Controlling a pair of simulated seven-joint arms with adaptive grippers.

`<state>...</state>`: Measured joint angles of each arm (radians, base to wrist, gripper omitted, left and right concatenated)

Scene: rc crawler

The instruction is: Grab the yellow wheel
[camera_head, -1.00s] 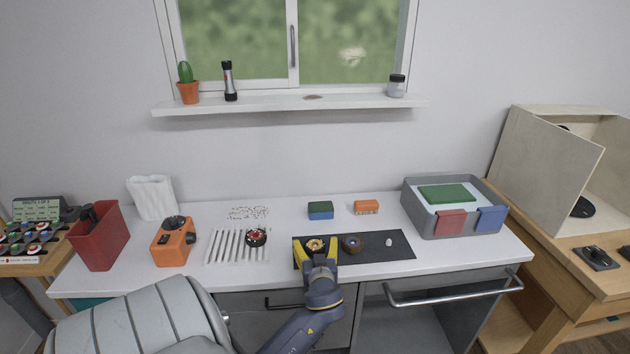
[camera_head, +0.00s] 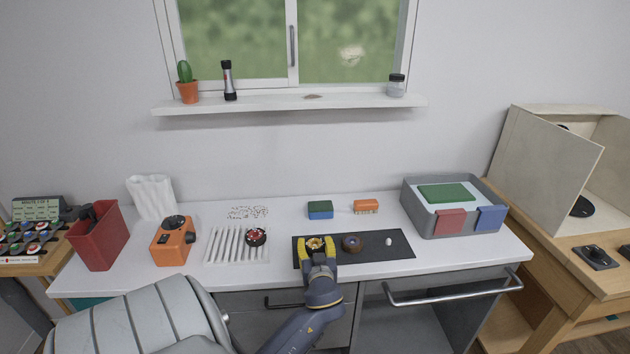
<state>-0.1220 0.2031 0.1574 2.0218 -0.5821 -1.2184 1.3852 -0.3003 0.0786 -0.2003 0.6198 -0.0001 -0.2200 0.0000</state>
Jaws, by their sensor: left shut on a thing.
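The yellow wheel (camera_head: 315,243) is at the left end of the dark mat (camera_head: 373,260) on the white counter. My left gripper (camera_head: 316,246) reaches over the mat from the front, its yellow fingers on either side of the wheel and shut on it. Part of the wheel is hidden by the fingers. A brown wheel (camera_head: 352,243) lies just to the right on the mat. My right gripper is not in view.
A white ribbed rack (camera_head: 225,246) with a red-and-black wheel (camera_head: 256,237) is left of the mat. A grey bin (camera_head: 456,228) stands right. The small white object (camera_head: 388,241) sits on the mat.

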